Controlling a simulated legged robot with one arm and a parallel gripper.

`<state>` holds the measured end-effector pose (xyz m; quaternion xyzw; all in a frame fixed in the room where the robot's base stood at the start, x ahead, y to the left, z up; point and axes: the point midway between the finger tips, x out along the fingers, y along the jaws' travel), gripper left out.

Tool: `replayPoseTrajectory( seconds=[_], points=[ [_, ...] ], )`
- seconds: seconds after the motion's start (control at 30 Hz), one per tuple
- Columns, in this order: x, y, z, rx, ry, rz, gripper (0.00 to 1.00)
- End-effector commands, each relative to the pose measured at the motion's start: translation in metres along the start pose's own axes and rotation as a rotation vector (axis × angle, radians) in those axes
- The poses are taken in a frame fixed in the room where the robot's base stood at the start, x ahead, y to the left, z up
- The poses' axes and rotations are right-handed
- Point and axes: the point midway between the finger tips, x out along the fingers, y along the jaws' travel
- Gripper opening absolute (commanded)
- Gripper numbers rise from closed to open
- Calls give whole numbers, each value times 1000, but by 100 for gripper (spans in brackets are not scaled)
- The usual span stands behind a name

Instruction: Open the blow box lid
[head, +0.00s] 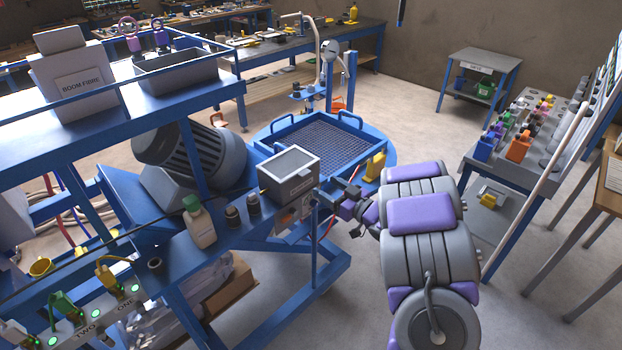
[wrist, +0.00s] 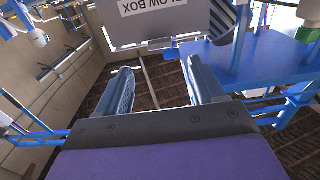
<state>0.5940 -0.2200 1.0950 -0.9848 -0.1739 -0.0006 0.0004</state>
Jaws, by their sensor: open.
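The blow box (head: 288,186) is a grey box on the blue bench of the mixer. Its lid (head: 291,162), a pale panel in a dark frame, appears to lie flat on top. In the wrist view the grey front of the blow box (wrist: 190,22) fills the top edge, with its label and a handle-like bar (wrist: 157,45) below the label. My gripper (head: 335,190) is just right of the box. In the wrist view my gripper (wrist: 160,72) is open, its fingers apart and empty, pointing toward the box with a gap. The lid's top is out of the wrist view.
A white bottle with a green cap (head: 199,222) and dark round knobs (head: 243,209) stand on the bench left of the box. A blue tray with a mesh (head: 325,140) is behind it. A blue post (head: 314,235) stands below my gripper.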

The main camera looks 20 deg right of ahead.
Motion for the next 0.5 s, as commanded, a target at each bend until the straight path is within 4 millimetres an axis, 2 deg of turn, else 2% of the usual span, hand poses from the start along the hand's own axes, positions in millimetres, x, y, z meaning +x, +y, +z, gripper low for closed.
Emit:
replayPoseTrajectory(
  seconds=[0.03, 0.2, 0.5],
  points=[
    [11, -2, 2, 1, -1, -4, 68],
    [42, 2, 2, 2, 2, -4, 68],
    [75, 2, 1, 2, 0, -1, 68]
  ],
)
